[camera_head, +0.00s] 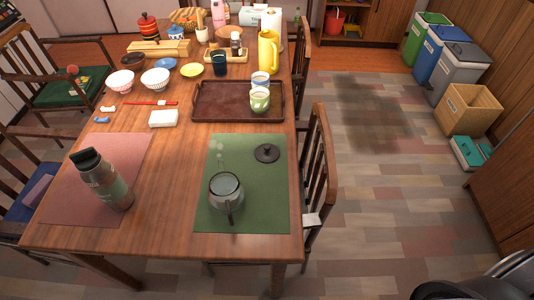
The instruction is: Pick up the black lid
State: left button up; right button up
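The black lid (267,153) is small and round with a knob on top. It lies on the green placemat (253,215), near its far right corner and close to the table's right edge. A grey-green teapot or pot (225,190) stands on the same placemat, nearer to me and left of the lid, apart from it. Its top looks uncovered, and faint steam shows above it. Neither of my grippers can be made out in the head view. A dark and grey rounded part at the bottom right corner looks like part of my own body.
A tilted-looking bottle (103,180) stands on the reddish placemat (65,190) at left. A brown tray (215,112) with cups lies beyond the lid. A yellow pitcher (268,52) stands farther back. A chair (319,165) is close along the table's right edge. Floor right of it is open.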

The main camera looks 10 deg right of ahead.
aim_at(265, 152)
jog(key=k+l+u, duration=0.1)
jog(key=l+u, duration=0.2)
jog(key=k+l+u, duration=0.1)
jog(key=l+u, duration=0.15)
jog(key=l, duration=0.2)
jog(key=k+l+u, duration=0.15)
jog(key=l+u, duration=0.15)
jog(key=k+l+u, duration=0.25)
jog(key=i+l, duration=0.05)
jog(key=l, duration=0.05)
